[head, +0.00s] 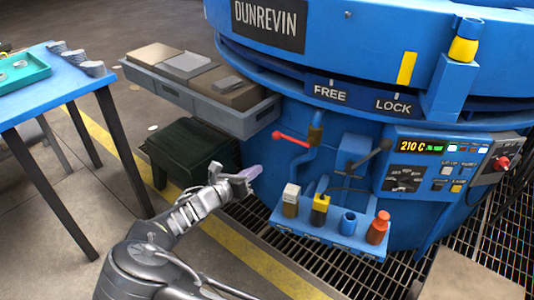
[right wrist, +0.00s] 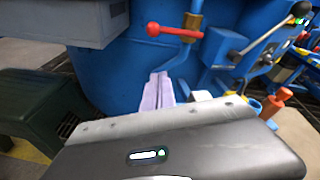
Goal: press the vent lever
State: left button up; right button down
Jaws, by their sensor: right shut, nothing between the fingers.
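A red-handled lever (head: 291,139) sticks out to the left from a brass valve on a blue pipe on the furnace front. It also shows in the right wrist view (right wrist: 174,32). A second lever with a dark handle (head: 374,153) is on a blue box to its right; it shows as a grey rod (right wrist: 262,38) in the right wrist view. No label tells which is the vent lever. My right gripper (head: 249,175), with pale lilac fingers, is shut and empty, below and left of the red lever, apart from both levers. Its fingers (right wrist: 158,92) point toward the furnace.
A blue shelf (head: 330,234) with several small items juts out right of my gripper. A grey tray ledge (head: 200,98) and a dark green step (head: 190,150) stand at left. A control panel (head: 441,165) reads 210 C. A blue table (head: 50,95) is far left.

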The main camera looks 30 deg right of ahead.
jog(key=w+d+r+b, duration=0.1)
jog(key=w+d+b, duration=0.2)
jog(key=d, duration=0.7)
jog(key=shift+w+d, duration=0.15)
jog(key=shift+w, duration=0.9)
jog(key=shift+w+r, duration=0.1)
jog(key=shift+r, duration=0.05)
